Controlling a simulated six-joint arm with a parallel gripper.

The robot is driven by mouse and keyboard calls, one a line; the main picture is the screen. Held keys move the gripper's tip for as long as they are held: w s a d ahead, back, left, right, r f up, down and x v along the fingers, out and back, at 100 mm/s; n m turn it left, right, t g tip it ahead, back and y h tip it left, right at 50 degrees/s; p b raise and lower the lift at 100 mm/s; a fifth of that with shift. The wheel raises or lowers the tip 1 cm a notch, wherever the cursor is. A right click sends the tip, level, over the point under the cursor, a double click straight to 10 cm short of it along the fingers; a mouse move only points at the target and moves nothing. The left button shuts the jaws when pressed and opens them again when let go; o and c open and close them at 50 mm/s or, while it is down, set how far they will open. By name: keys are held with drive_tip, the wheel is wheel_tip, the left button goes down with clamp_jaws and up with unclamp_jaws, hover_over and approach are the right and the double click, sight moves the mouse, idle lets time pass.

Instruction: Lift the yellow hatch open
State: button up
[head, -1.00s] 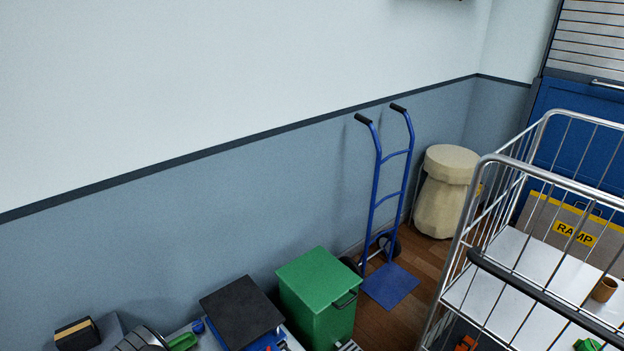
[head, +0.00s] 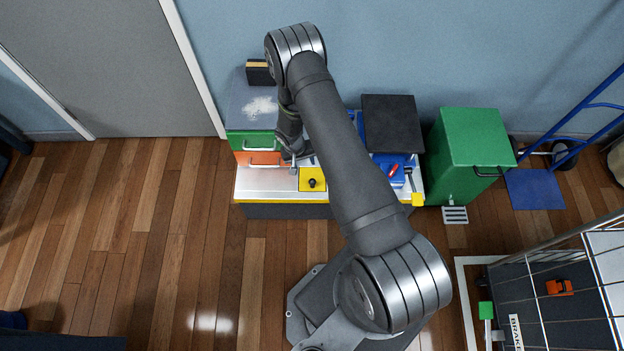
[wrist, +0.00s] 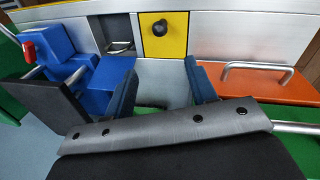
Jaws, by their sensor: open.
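The yellow hatch (head: 318,187) is a small flat square panel with a black knob (head: 312,183), set in the pale top of a low bench. It lies flat and looks closed. In the wrist view the yellow hatch (wrist: 178,44) is at the top middle, with its black knob (wrist: 160,28) standing up. My gripper (wrist: 162,88) is open and empty, its two dark blue fingers apart just short of the hatch in that view. In the head view my arm hides most of the gripper, which is left of and behind the hatch.
Green and orange drawers (head: 262,158) with bar handles stand left of the hatch. A blue block with a red part (head: 392,170) sits right of it, below a black panel (head: 391,123). A green bin (head: 470,150) is farther right. The wooden floor in front is clear at left.

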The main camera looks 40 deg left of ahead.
sight(312, 180)
drive_tip(key=w+f, duration=0.1)
drive_tip(key=f, duration=0.4)
drive_tip(key=d+f, duration=0.1)
drive_tip(key=f, duration=0.4)
drive_tip(key=w+d+f, duration=0.1)
drive_tip(key=f, duration=0.5)
drive_tip(key=shift+w, duration=0.3)
clamp_jaws()
